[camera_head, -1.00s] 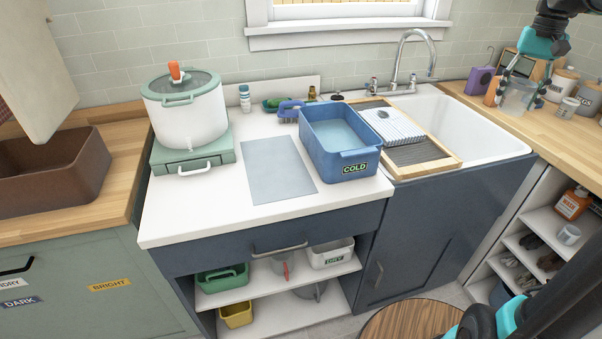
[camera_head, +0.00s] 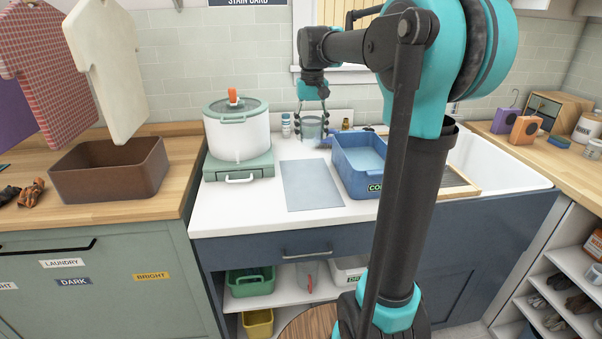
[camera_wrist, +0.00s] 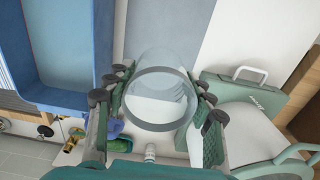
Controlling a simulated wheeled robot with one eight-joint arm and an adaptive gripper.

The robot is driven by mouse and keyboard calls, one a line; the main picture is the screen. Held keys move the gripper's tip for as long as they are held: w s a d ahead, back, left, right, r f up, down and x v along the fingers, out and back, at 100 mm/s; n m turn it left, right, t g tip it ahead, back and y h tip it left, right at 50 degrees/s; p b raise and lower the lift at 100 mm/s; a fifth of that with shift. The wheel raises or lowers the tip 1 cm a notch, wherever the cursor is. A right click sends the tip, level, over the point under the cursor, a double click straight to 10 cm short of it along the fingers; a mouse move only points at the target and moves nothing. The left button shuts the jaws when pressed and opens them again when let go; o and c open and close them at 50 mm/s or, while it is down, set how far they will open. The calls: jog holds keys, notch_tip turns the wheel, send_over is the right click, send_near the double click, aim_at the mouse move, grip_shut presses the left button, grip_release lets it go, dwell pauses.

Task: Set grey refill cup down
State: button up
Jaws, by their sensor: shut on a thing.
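The grey refill cup (camera_head: 312,128) is a clear greyish cup held between the fingers of my gripper (camera_head: 312,135). It hangs over the back of the white counter, between the white pot and the blue tub. In the wrist view the cup (camera_wrist: 160,100) sits between both finger pairs, its round rim facing the camera. I cannot tell whether its base touches the counter. A flat blue-grey mat (camera_head: 311,186) lies on the counter in front of the cup; it also shows behind the cup in the wrist view (camera_wrist: 180,25).
The white lidded pot (camera_head: 238,138) on its green base (camera_head: 238,168) stands left of the cup. The blue tub (camera_head: 348,172) marked COLD is close on the right. Small bottles (camera_head: 286,126) stand behind. My arm hides part of the sink.

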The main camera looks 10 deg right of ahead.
jog(key=f, duration=0.9)
jog(key=shift+a, duration=0.4)
jog(key=shift+d+f, duration=0.1)
jog(key=shift+f, duration=2.2)
jog(key=shift+f, duration=0.1)
jog(key=o, duration=1)
